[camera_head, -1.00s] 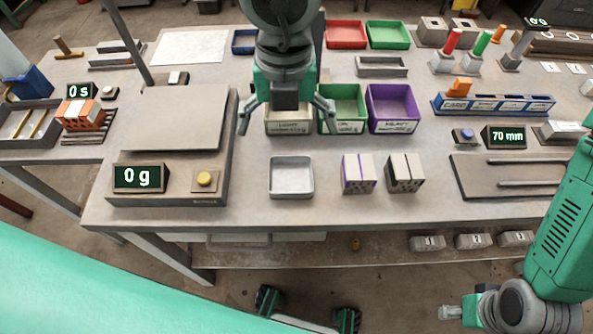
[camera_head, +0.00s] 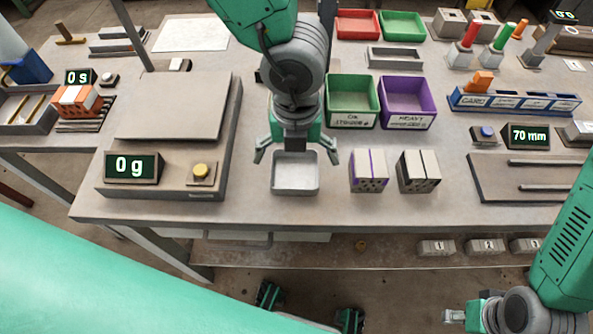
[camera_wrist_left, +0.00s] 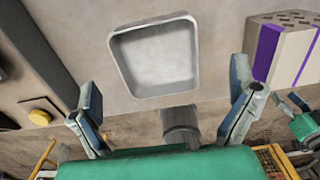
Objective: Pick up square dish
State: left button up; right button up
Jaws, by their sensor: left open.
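The square dish (camera_head: 295,184) is a shallow, empty, light grey tray with rounded corners, lying flat on the table near the front edge. It also shows in the left wrist view (camera_wrist_left: 153,58), ahead of the fingertips. My left gripper (camera_head: 296,157) is open and empty, above the back part of the dish and covering its rear rim in the head view. Its two fingers (camera_wrist_left: 167,108) are spread wider than the dish in the left wrist view. My right gripper (camera_head: 455,316) is low at the bottom right, off the table; its jaw state is unclear.
A scale (camera_head: 225,150) reading 0 g stands left of the dish. Green (camera_head: 352,119) and purple (camera_head: 407,103) bins sit behind. The table front edge is close.

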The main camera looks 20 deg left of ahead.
aim_at(295, 174)
pick_arm(q)
notch_tip(295, 174, down, 4)
jog(key=shift+a+r, duration=0.1)
jog(key=shift+r, duration=0.1)
jog(key=shift+c, duration=0.5)
jog(key=c, duration=1.1)
